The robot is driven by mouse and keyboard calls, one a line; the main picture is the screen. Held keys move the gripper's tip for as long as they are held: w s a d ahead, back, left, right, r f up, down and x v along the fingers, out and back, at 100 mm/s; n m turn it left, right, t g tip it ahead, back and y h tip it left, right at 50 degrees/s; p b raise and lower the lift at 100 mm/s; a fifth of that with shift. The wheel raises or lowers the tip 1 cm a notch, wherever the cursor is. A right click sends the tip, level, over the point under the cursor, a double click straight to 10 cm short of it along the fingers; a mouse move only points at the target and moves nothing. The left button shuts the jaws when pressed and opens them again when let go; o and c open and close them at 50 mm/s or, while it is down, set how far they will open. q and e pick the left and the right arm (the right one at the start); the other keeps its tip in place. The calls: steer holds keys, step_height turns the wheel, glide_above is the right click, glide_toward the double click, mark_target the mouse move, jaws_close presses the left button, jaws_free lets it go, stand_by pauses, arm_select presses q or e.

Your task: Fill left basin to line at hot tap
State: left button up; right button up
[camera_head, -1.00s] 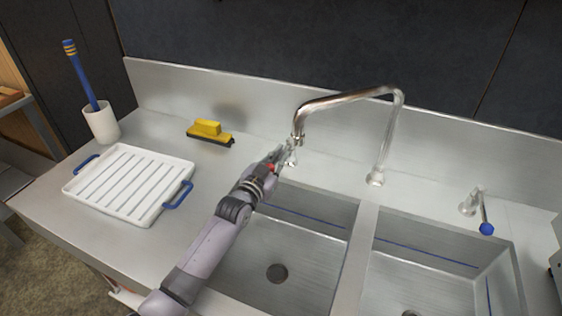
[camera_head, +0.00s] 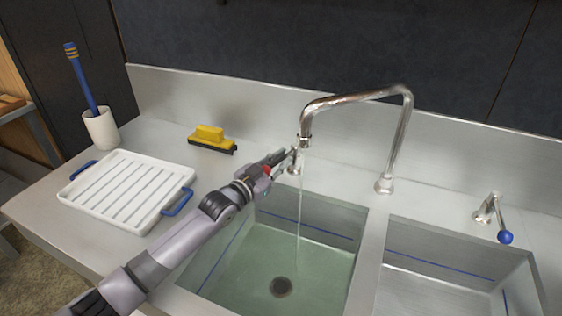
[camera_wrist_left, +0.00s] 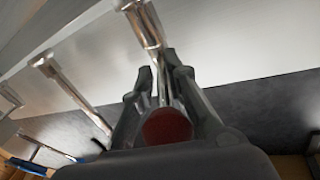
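The left basin (camera_head: 340,214) holds shallow greenish water (camera_head: 262,262) with its surface below the blue line (camera_head: 318,227). A thin water stream (camera_head: 299,205) falls from the spout (camera_head: 305,141) into it. The round drain (camera_head: 281,287) shows through the water. My left gripper (camera_head: 286,158) is at the hot tap behind the basin's back left corner. In the left wrist view its fingers (camera_wrist_left: 163,72) close in on both sides of the lever with the red knob (camera_wrist_left: 167,127). The gripper hides part of the tap in the head view. My right gripper is out of view.
The right basin (camera_head: 458,270) looks empty, and a blue-knobbed tap (camera_head: 503,237) stands behind it. A white ribbed tray (camera_head: 112,203), a yellow brush (camera_head: 210,136) and a white cup (camera_head: 101,128) with a blue-handled brush are on the left counter.

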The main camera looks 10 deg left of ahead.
arm_select(q)
steer(key=shift+o, duration=1.1)
steer(key=shift+a, duration=0.15)
steer(key=shift+r, duration=0.2)
step_height(320, 180, up, 10)
steer(key=shift+f, duration=0.2)
steer(key=shift+c, duration=0.5)
